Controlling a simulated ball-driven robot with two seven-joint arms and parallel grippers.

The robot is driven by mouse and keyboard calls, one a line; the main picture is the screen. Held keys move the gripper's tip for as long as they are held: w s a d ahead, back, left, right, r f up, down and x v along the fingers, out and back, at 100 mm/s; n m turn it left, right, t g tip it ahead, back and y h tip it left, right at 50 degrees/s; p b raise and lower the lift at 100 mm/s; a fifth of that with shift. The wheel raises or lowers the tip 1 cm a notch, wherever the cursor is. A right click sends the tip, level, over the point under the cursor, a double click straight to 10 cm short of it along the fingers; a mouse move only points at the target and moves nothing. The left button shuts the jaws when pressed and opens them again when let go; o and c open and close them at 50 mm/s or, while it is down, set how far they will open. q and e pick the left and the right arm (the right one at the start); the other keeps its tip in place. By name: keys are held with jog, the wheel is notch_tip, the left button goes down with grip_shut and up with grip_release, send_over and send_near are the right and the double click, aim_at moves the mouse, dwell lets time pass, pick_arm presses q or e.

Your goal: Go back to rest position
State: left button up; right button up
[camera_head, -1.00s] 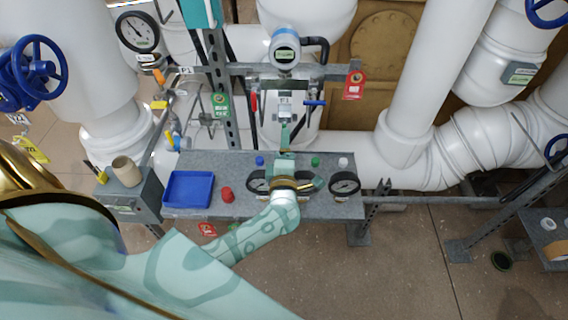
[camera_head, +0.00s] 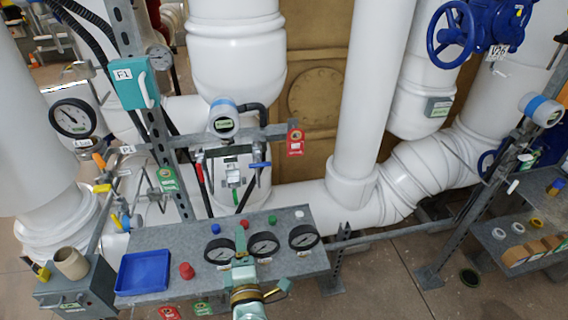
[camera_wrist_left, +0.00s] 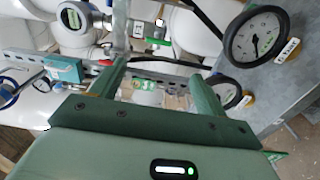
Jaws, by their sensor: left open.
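My left gripper (camera_head: 241,240) comes up from the bottom of the head view, over the front of the grey metal shelf (camera_head: 185,235). In the left wrist view its two green fingers (camera_wrist_left: 155,80) stand apart with nothing held between them. Gauges lie around it: one gauge (camera_head: 219,251) to its left, another gauge (camera_head: 264,245) just to its right, and a third gauge (camera_head: 303,237) farther right. A large gauge (camera_wrist_left: 256,38) shows beyond the right finger in the left wrist view. My right gripper is not in view.
On the shelf's left part are a blue tray (camera_head: 143,272) and a red cap (camera_head: 187,270). A grey box (camera_head: 85,290) with a beige cup (camera_head: 71,263) stands left of it. White pipes (camera_head: 355,100) and a pipe frame (camera_head: 270,132) rise behind. Floor shows at lower right.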

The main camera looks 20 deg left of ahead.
pick_arm(q)
jog(key=s+d+f+m+h, duration=0.2)
jog(key=d+f+m+h, duration=0.7)
jog(key=f+m, duration=0.5)
jog(key=s+f+m+g+h, duration=0.3)
jog(key=s+f+m+g, duration=0.35)
jog(key=f, duration=0.55)
jog(key=s+a+f+m+g+y+b, duration=0.1)
jog(key=s+a+f+m+g, duration=0.1)
jog(key=s+f, duration=0.3)
jog(key=s+a+f+m+g+y, duration=0.1)
jog(key=s+a+f+m+g, duration=0.2)
jog(key=s, duration=1.1)
jog(key=s+a+f+m+g+b, duration=0.1)
jog(key=s+a+f, duration=0.4)
jog(key=s, duration=0.5)
notch_tip(320, 180, down, 2)
jog(key=shift+s+a+f+m+g+y+b, duration=0.15)
jog(key=shift+s+m+g+y+b, duration=0.2)
jog(key=shift+m+g, duration=0.5)
jog(key=shift+w, duration=0.2)
